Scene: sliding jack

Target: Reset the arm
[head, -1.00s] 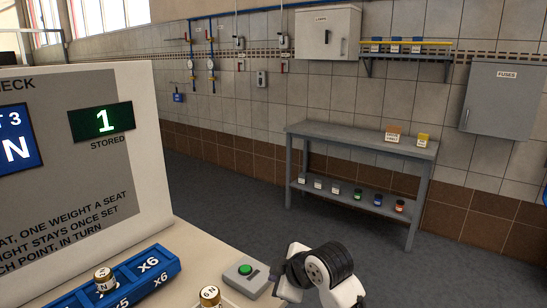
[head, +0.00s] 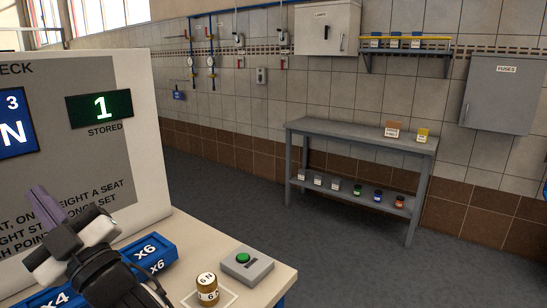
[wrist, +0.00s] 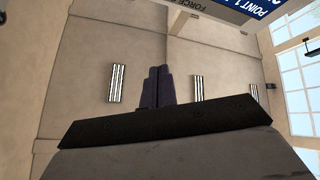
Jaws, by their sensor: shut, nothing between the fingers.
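My gripper (head: 40,192) is at the left of the head view, in front of the grey board and raised above the blue rack (head: 150,251). Its two dark purple fingers are shut together with nothing between them. In the wrist view the closed fingers (wrist: 157,88) point up toward the ceiling, touching nothing. My arm hides part of the rack and the lower board.
A brass weight marked 6 N (head: 207,288) stands on a white-outlined square on the bench. A grey box with a green button (head: 244,260) sits behind it to the right. A grey shelf table (head: 362,136) stands against the wall. The floor between is clear.

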